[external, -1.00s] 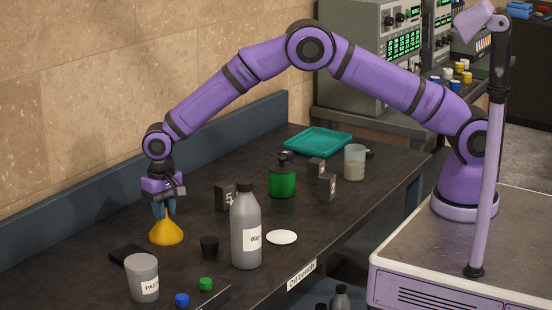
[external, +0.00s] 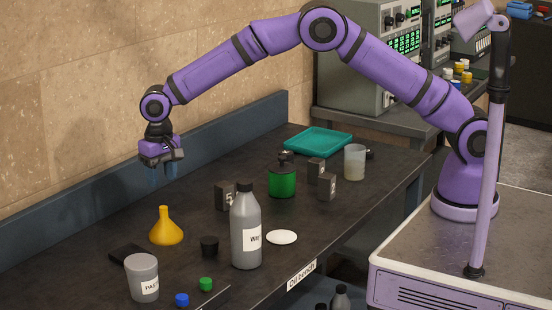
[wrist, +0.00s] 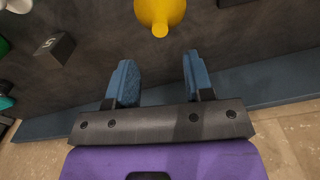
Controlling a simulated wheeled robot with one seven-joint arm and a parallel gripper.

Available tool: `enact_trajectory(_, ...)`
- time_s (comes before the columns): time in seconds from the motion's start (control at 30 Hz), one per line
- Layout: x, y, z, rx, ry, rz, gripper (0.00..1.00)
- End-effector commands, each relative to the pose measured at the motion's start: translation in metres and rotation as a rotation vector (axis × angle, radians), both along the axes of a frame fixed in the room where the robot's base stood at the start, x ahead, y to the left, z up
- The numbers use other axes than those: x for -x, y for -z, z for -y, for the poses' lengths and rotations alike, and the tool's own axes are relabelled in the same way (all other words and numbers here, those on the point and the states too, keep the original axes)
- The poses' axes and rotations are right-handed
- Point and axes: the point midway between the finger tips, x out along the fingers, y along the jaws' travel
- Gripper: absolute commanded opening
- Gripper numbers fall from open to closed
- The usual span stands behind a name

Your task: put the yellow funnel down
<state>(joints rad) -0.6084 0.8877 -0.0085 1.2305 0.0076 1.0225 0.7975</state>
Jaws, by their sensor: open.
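The yellow funnel (external: 166,230) stands on the dark bench, wide mouth down and spout up, at the left of the external view. It also shows at the top edge of the wrist view (wrist: 160,12), partly cut off by the frame. My gripper (external: 164,178) is above the funnel, apart from it. Its blue fingers are open with nothing between them, as the wrist view (wrist: 157,80) shows.
Close to the funnel are a dark flat block (external: 128,254), a small black cup (external: 209,246) and a grey PASTE cup (external: 142,278). A tall grey bottle (external: 245,228) stands to the right. The bench behind the funnel is clear up to the blue back rail (external: 110,222).

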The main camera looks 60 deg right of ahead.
Motion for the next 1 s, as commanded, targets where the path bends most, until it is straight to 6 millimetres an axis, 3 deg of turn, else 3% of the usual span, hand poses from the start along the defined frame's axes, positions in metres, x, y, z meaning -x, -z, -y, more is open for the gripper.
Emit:
enact_trajectory(0.2, 0.000, -0.025, 0.000, 0.000, 0.000, 0.001, 0.48)
enact_trajectory(0.63, 0.000, -0.037, 0.006, -0.002, 0.000, 0.005, 0.48)
enact_trajectory(0.77, 0.001, -0.070, 0.031, -0.015, -0.005, 0.023, 0.48)
enact_trajectory(1.0, 0.022, -0.158, 0.113, -0.043, -0.030, 0.080, 0.48)
